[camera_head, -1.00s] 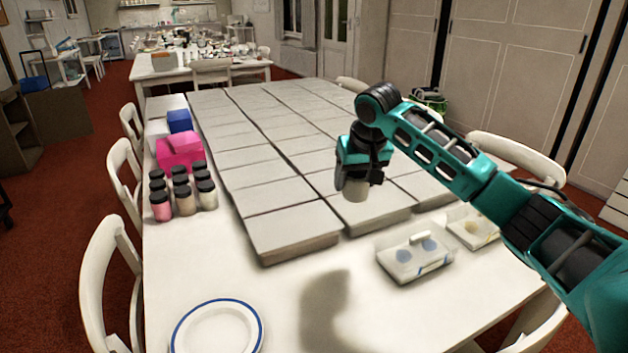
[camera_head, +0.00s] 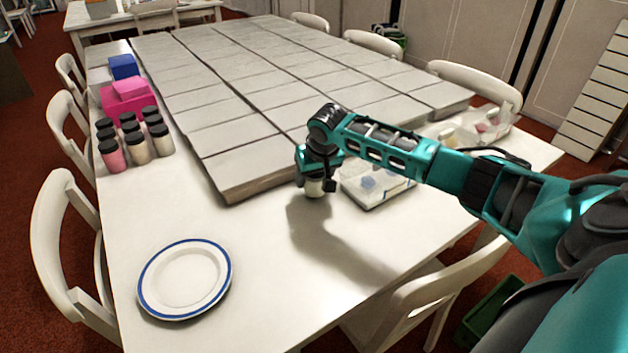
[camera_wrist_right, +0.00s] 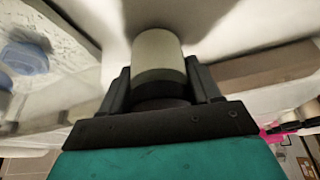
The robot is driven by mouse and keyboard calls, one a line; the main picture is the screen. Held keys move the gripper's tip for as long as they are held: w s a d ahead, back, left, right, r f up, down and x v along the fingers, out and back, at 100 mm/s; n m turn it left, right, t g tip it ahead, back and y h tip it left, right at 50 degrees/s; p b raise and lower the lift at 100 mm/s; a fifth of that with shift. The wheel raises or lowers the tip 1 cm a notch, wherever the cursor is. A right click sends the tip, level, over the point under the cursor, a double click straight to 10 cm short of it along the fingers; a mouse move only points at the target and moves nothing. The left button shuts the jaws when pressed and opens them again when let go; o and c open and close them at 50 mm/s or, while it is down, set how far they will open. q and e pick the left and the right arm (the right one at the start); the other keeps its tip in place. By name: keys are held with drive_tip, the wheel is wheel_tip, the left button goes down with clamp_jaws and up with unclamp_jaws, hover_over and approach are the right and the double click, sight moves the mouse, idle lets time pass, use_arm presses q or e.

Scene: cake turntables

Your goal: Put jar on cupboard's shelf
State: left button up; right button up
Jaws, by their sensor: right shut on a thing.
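My right gripper (camera_head: 318,181) is shut on a jar (camera_head: 315,188) with a pale, cream-coloured body. In the right wrist view the jar (camera_wrist_right: 158,58) sits between the two dark fingers, its dark lid end toward the palm. The jar is held over the white table, beside the near edge of the grey slabs; its shadow falls on the tabletop. My left gripper is not in view. I cannot make out a cupboard shelf for certain; tall panelled doors (camera_head: 480,40) stand at the back right.
Several dark-lidded jars (camera_head: 135,140) stand at the table's left by pink boxes (camera_head: 128,100). A blue-rimmed plate (camera_head: 185,280) lies at the near left. White chairs (camera_head: 62,240) surround the table (camera_head: 250,315).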

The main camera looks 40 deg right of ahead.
drive_tip(key=shift+f, duration=0.3)
drive_tip(key=shift+f, duration=0.1)
drive_tip(key=o, duration=0.8)
drive_tip(key=shift+c, duration=0.2)
drive_tip(key=shift+o, duration=0.5)
